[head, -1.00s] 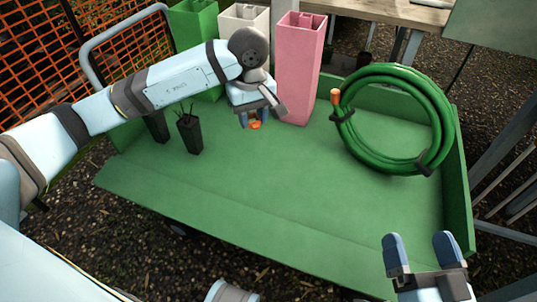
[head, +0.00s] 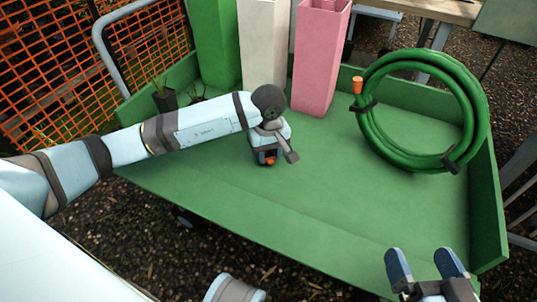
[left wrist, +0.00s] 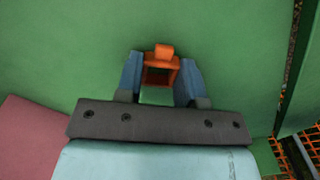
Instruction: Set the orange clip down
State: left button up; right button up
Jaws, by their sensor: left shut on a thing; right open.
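The orange clip (left wrist: 163,61) is a small square frame with a tab, held between the fingers of my left gripper (left wrist: 160,80) in the left wrist view. In the head view, my left gripper (head: 266,156) points down over the green cart bed (head: 340,200), and a little of the orange clip (head: 269,161) shows at its fingertips. The clip is at or just above the bed; I cannot tell whether it touches. My right gripper (head: 426,268) is open and empty at the lower right, near the front of the cart.
A coiled green hose (head: 372,130) stands at the right of the bed. Pink (head: 318,60), cream (head: 262,45) and green (head: 216,45) tall boxes stand at the back. Dark plant tubes (head: 166,100) are at the back left. The middle and front of the bed are clear.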

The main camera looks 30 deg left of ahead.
pick_arm(q)
jog(key=shift+r, duration=0.1)
jog(key=shift+f, duration=0.25)
jog(key=o, duration=0.9)
jog(key=shift+r, duration=0.1)
jog(key=shift+r, duration=0.1)
